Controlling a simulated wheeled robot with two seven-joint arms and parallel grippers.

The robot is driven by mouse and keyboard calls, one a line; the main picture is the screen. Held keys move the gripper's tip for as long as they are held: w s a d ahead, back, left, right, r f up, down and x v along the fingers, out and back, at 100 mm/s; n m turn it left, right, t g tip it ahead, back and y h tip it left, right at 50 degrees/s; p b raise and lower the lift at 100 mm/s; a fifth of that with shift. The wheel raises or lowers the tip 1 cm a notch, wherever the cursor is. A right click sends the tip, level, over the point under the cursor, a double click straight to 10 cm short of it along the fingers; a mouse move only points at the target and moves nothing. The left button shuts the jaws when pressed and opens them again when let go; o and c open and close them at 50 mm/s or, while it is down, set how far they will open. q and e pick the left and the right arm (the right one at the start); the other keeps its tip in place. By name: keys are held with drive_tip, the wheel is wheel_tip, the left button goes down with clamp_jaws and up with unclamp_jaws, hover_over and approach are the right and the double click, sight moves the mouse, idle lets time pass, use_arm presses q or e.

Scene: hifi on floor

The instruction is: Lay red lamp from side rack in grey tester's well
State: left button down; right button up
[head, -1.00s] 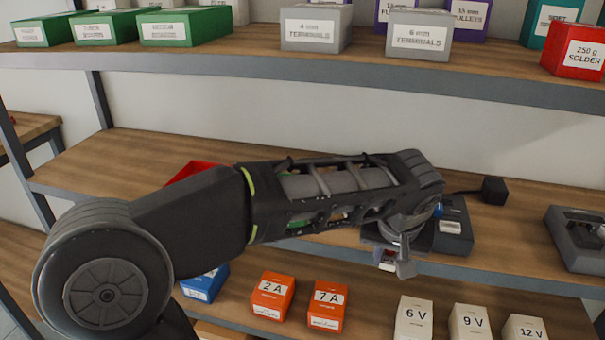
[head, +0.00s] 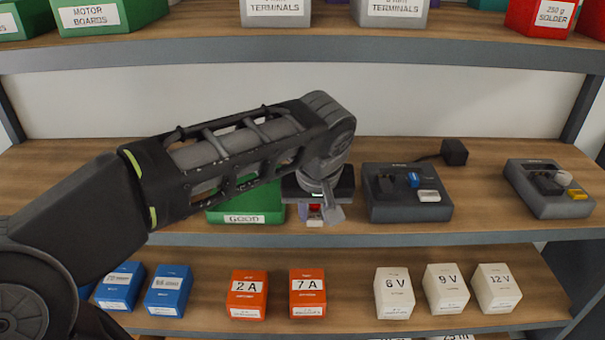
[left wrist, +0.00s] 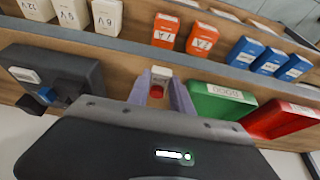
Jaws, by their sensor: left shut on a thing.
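My left gripper (left wrist: 160,94) is shut on a small lamp (left wrist: 157,90) with a white end and a red part, held between its pale fingers. In the head view the lamp (head: 315,211) shows below my wrist, in front of the middle shelf, left of a dark grey device (head: 411,208). That device has a blue part and a white button on top; it also shows at the left of the wrist view (left wrist: 55,72). A second grey device (head: 548,203) with a yellow button stands farther right. Which one is the tester, I cannot tell. No side rack and no right gripper are in view.
A green bin (head: 246,215) marked GOOD is just left of my gripper, partly behind my arm. A red bin (left wrist: 278,119) stands beside it. A black plug block (head: 454,152) lies behind the nearer device. Boxes line the shelf below; bare board separates the two devices.

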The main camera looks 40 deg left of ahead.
use_arm(q)
drive_tip(key=w+a+p, duration=0.1)
drive_tip(key=w+a, duration=0.2)
drive_tip(key=w, duration=0.1)
drive_tip(key=w+a+p, duration=0.1)
drive_tip(key=w+a, duration=0.2)
drive_tip(key=w, duration=0.1)
drive_tip(key=w+a+p, duration=0.1)
drive_tip(key=w+a, duration=0.2)
drive_tip(key=w, duration=0.1)
drive_tip(key=shift+a, duration=0.1)
drive_tip(key=shift+w, duration=0.1)
drive_tip(key=shift+w+a, duration=0.2)
drive_tip(key=shift+w, duration=0.05)
wheel_tip(320, 180, down, 4)
drive_tip(key=shift+w+a+r, duration=0.1)
drive_tip(key=shift+r, duration=0.1)
drive_tip(key=shift+f, duration=0.2)
drive_tip(key=c, duration=1.1)
unclamp_jaws()
drive_tip(key=shift+c, duration=0.2)
